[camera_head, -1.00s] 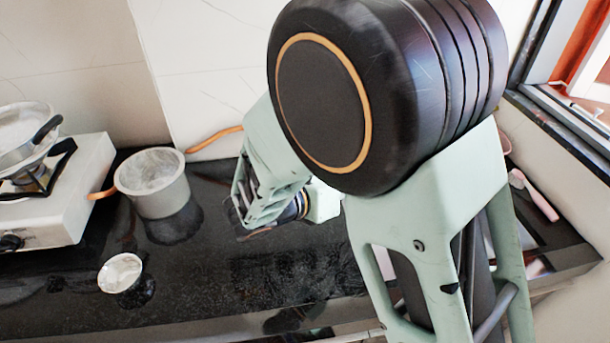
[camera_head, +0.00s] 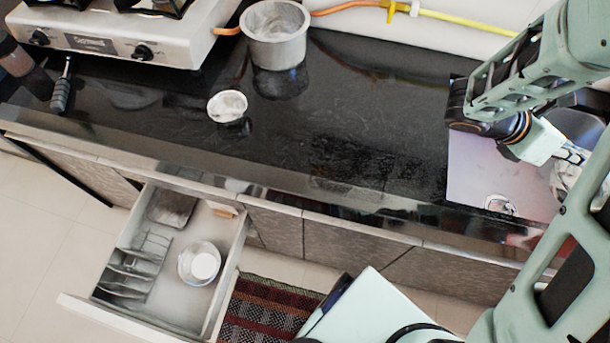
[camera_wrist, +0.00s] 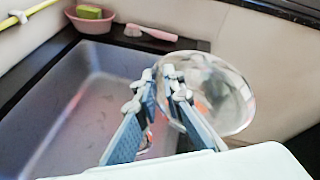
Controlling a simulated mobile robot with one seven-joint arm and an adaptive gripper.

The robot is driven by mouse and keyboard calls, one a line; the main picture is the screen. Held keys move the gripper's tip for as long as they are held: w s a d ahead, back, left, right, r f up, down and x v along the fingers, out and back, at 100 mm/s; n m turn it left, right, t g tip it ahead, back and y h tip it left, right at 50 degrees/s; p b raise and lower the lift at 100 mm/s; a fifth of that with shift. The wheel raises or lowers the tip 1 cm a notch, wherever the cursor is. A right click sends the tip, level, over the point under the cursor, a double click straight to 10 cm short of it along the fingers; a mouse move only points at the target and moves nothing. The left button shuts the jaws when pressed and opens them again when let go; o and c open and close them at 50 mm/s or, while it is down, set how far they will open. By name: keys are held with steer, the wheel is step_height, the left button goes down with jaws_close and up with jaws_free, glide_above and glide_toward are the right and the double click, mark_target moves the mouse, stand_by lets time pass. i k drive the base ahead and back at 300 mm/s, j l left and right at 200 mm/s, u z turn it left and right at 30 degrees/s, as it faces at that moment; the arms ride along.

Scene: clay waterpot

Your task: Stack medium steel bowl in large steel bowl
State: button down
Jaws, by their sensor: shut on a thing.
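My gripper (camera_wrist: 166,80) is shut on the rim of a shiny steel bowl (camera_wrist: 222,92), held tilted over the sink in the wrist view. In the head view, my gripper (camera_head: 574,154) is at the right, and the held bowl (camera_head: 564,180) is partly hidden there. I cannot tell if it is the medium or the large one. Another round steel bowl (camera_head: 187,262) lies in the open drawer, with a small pale round thing inside it. A small steel cup or bowl (camera_head: 227,106) stands on the black counter. A larger steel pot (camera_head: 276,50) stands behind it.
The sink (camera_head: 480,165) is at the right of the counter (camera_head: 370,120). The drawer (camera_head: 225,290) sticks out below the counter, with a wire rack in it. A gas stove (camera_head: 165,35) stands at the back left. The middle of the counter is clear.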

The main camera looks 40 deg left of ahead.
mark_target(203, 266)
steer(key=k+j, duration=0.15)
steer(key=k, duration=0.45)
steer(key=k+u, duration=0.1)
steer(key=u, duration=0.85)
